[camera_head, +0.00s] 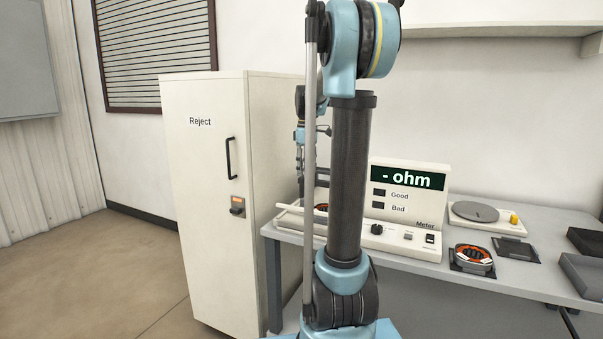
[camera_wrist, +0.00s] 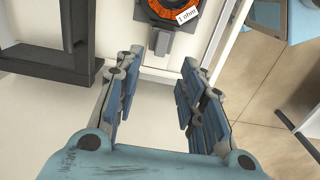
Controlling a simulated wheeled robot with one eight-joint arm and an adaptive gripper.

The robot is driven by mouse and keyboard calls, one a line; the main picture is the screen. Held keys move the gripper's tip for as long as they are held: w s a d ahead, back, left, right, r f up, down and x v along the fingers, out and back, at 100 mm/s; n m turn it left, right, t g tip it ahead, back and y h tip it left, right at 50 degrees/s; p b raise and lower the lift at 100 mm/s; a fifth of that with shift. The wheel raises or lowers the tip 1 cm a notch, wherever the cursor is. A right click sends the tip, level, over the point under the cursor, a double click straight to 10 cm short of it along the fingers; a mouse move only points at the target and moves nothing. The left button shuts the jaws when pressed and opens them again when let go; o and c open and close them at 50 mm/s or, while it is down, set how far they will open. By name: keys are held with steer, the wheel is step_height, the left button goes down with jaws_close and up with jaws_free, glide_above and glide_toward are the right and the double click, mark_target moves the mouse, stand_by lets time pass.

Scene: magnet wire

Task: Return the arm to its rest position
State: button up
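My gripper (camera_wrist: 158,66) is open in the wrist view, with a clear gap between its two fingers and nothing held. An orange coil with a "1 ohm" label (camera_wrist: 172,8) lies beyond the fingertips at the top edge of that view, apart from them and partly cut off. In the head view my arm stands upright in front of the bench. The far part of my arm (camera_head: 300,135) shows behind the upright link, near the Reject cabinet's right side. The fingertips are mostly hidden there.
The white Reject cabinet (camera_head: 205,240) is shut, left of the grey bench (camera_head: 515,275). On the bench stand the meter (camera_head: 425,215) reading "- ohm", an orange coil on a dark holder (camera_head: 472,258), a round-plate device (camera_head: 482,213) and dark trays (camera_head: 585,270). Floor at left is clear.

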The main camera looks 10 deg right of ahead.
steer(key=s+a+f+m, duration=0.1)
steer(key=s+f+m, duration=0.2)
steer(key=s+f, duration=0.3)
steer(key=s+a+f+m+t, duration=0.1)
steer(key=s+f+m, duration=0.3)
steer(key=s, duration=1.2)
steer(key=s+a+f+m+t, duration=0.1)
steer(key=s+f+m, duration=0.2)
steer(key=s+f, duration=0.6)
steer(key=shift+s+f+m, duration=0.25)
steer(key=shift+s+m, duration=0.05)
steer(key=shift+s, duration=0.65)
steer(key=shift+a, duration=0.1)
steer(key=shift+w+f, duration=0.2)
steer(key=shift+w, duration=0.25)
